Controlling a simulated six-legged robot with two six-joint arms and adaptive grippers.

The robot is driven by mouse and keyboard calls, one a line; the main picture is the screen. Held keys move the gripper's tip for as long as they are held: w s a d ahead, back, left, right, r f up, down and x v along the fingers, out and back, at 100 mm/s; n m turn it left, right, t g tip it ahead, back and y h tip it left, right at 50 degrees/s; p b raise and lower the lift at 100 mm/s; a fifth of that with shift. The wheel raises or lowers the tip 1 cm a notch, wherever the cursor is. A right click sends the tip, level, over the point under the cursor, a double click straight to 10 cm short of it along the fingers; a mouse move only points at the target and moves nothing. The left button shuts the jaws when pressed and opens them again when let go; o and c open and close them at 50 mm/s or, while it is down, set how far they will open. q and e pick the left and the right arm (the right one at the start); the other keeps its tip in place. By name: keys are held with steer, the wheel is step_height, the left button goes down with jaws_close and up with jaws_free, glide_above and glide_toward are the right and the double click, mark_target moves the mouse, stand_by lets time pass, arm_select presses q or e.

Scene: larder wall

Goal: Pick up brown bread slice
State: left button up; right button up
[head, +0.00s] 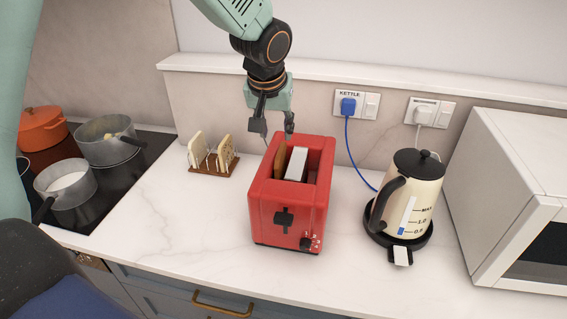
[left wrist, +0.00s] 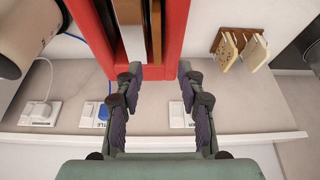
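The brown bread slice (head: 280,160) stands upright in the left slot of the red toaster (head: 262,205), with its top edge showing. In the left wrist view the slice (left wrist: 156,30) is a thin brown strip beside a pale metal divider. My left gripper (head: 273,124) is at the back end of the toaster, above the counter. In the left wrist view the gripper (left wrist: 160,72) has its two fingers spread apart with nothing between them, near the toaster's end and apart from the slice. My right gripper is in neither view.
A rack (head: 213,170) with pale slices stands left of the toaster. A kettle (head: 412,190) and a white microwave (head: 500,190) are to the right. Pots (head: 108,142) stand on the hob at left. The counter in front of the rack is clear.

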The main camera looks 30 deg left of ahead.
mark_target(280, 151)
arm_select(q)
steer(key=shift+w+a+f, duration=0.1)
steer(key=shift+f, duration=0.75)
steer(key=x, duration=0.3)
steer(key=p+x, duration=0.1)
steer(key=x, duration=0.1)
steer(key=shift+w+d, duration=0.2)
steer(key=shift+w, duration=0.05)
steer(key=shift+w+a+f, duration=0.1)
steer(key=shift+f, duration=0.15)
steer(key=shift+r, duration=0.1)
steer(key=shift+c, duration=0.7)
steer(key=c, duration=0.6)
jaws_close()
